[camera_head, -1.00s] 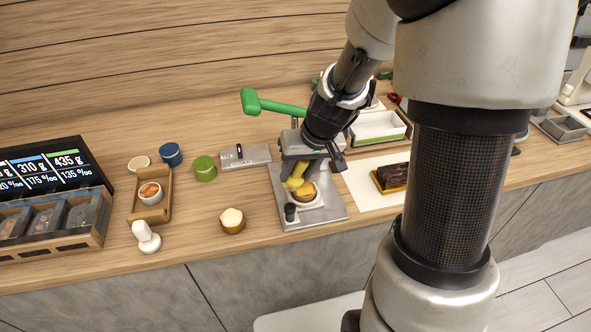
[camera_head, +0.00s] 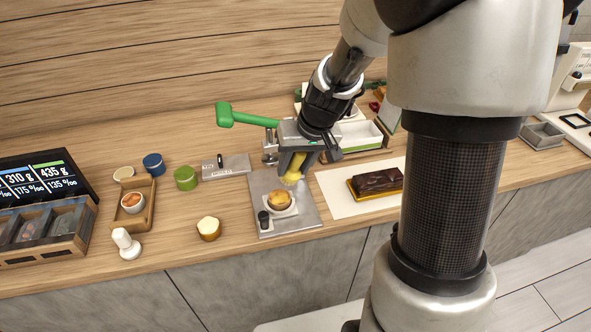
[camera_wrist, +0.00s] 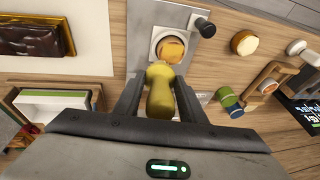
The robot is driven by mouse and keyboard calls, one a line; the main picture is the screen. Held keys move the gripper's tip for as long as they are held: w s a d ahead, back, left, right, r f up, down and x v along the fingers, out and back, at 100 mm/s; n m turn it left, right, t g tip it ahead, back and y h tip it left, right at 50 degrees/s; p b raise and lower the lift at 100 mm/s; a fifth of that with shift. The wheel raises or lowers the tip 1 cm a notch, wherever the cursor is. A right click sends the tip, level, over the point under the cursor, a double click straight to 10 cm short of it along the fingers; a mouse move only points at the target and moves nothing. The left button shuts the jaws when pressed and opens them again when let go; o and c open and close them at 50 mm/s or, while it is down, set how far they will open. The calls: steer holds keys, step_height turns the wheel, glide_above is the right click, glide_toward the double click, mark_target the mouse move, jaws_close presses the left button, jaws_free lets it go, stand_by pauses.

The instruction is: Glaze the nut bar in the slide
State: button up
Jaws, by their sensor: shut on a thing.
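My gripper (camera_head: 291,172) is shut on a yellow, pear-shaped tool (camera_wrist: 160,92), whose rounded end points away from the jaws. A golden-brown piece (camera_head: 279,200), seemingly the nut bar, sits in a white holder (camera_head: 292,211) on a grey metal plate (camera_head: 305,212); this looks like the slide. In the wrist view the golden-brown piece (camera_wrist: 172,50) lies just beyond the yellow tool's tip. The tool partly covers its near edge there, and I cannot tell whether they touch. In the head view the tool is behind and slightly right of the piece.
A green-handled lever (camera_head: 262,119) stands behind the plate. A dark bar on a gold tray (camera_head: 376,183) lies on a white sheet to the right. A cream-topped brown pot (camera_head: 208,228) and a green jar (camera_head: 185,178) stand left. A black knob (camera_head: 264,219) is at the plate's front.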

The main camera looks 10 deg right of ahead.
mark_target(294, 174)
steer(key=shift+r+p, duration=1.1)
steer(key=shift+r, duration=0.8)
steer(key=shift+f, duration=0.15)
steer(key=shift+f+b, duration=0.35)
steer(key=shift+b, duration=0.2)
steer(key=shift+r, duration=0.1)
steer(key=shift+a, duration=0.1)
